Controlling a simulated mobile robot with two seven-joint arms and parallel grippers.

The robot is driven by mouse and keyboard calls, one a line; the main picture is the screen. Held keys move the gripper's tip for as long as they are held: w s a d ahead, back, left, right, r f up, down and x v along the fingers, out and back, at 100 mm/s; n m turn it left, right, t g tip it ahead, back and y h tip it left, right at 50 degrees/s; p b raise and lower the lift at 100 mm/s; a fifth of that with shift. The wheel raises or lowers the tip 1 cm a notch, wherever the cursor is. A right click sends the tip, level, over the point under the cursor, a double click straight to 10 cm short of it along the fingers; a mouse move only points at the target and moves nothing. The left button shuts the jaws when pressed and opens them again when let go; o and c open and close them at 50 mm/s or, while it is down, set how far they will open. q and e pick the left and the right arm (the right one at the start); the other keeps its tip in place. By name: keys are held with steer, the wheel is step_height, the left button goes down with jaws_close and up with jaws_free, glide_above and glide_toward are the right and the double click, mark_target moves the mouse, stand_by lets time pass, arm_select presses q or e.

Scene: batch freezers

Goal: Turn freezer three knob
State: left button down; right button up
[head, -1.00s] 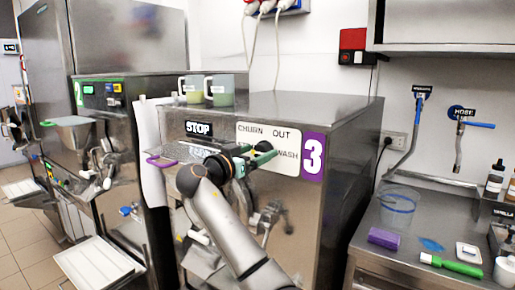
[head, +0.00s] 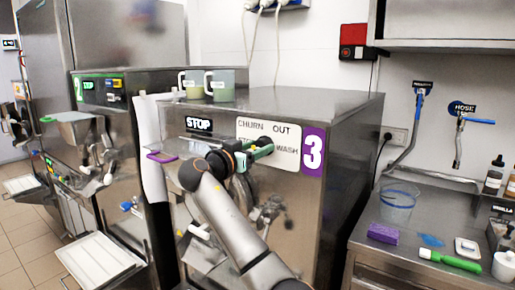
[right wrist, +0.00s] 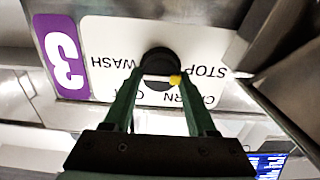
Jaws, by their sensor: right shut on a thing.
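Freezer three (head: 345,160) is a steel box with a purple "3" sign. Its white dial plate (head: 287,130) reads CHURN, OUT, WASH and STOP. My right gripper (head: 268,148) reaches the plate, its green fingers closed around the knob. In the right wrist view the plate is upside down, and the round black knob (right wrist: 158,62) with a yellow mark (right wrist: 174,80) sits between the fingertips of the right gripper (right wrist: 157,78). The yellow mark lies on the knob's lower right in that view. The fingers partly hide the lettering. I do not see my left gripper.
Two pale green jugs (head: 220,85) stand on the freezer's top. At the right, a steel counter (head: 400,262) holds a clear container (head: 398,205), a purple sponge (head: 383,233) and a green-handled tool (head: 450,260). Freezer two (head: 100,88) stands at the left.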

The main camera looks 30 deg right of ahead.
steer(key=shift+c, duration=1)
steer(key=shift+f+b, duration=0.1)
steer(key=shift+b, duration=0.4)
steer(key=m+b, duration=0.4)
steer(key=b, duration=0.2)
steer(key=shift+s+f+m, duration=0.1)
steer(key=shift+f+m, duration=0.05)
steer(key=shift+m, duration=0.15)
steer(key=m+b, duration=0.1)
steer(key=m, duration=0.2)
steer(key=m+b, duration=0.2)
steer(key=m, duration=0.1)
steer(key=shift+s+d+r+m, duration=0.1)
steer(key=shift+d+r+m, duration=0.1)
steer(key=shift+m, duration=0.5)
